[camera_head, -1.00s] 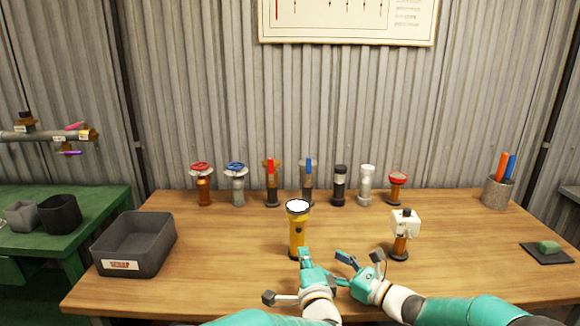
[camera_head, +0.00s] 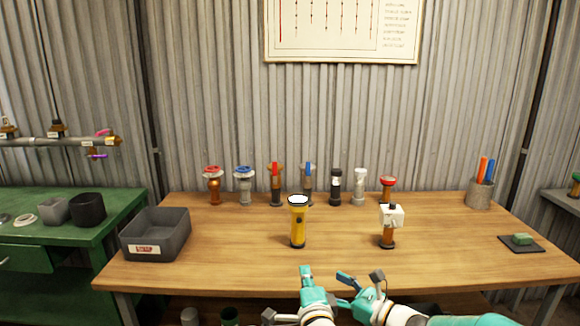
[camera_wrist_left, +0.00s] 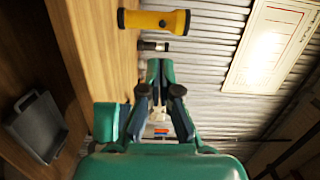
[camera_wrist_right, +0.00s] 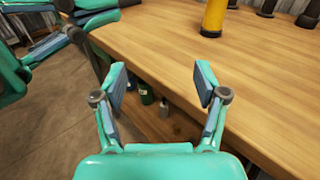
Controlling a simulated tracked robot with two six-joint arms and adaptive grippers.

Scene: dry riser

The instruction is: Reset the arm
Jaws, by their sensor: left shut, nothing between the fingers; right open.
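My left gripper (camera_head: 306,272) is shut and empty at the table's front edge in the head view. Its closed fingers (camera_wrist_left: 160,68) also show in the left wrist view. My right gripper (camera_head: 343,291) is open and empty beside it, to the right. In the right wrist view its spread fingers (camera_wrist_right: 160,75) are near the table's front edge, with nothing between them. A yellow flashlight (camera_head: 298,224) stands upright on the wooden table (camera_head: 240,265), beyond both grippers and apart from them.
Several valves and fittings, such as a red-wheel valve (camera_head: 214,187), line the table's back. A white-headed fitting (camera_head: 390,217) stands right of the flashlight. A grey bin (camera_head: 155,236) is left, a pen cup (camera_head: 480,193) and green sponge (camera_head: 522,239) right. The table's front middle is clear.

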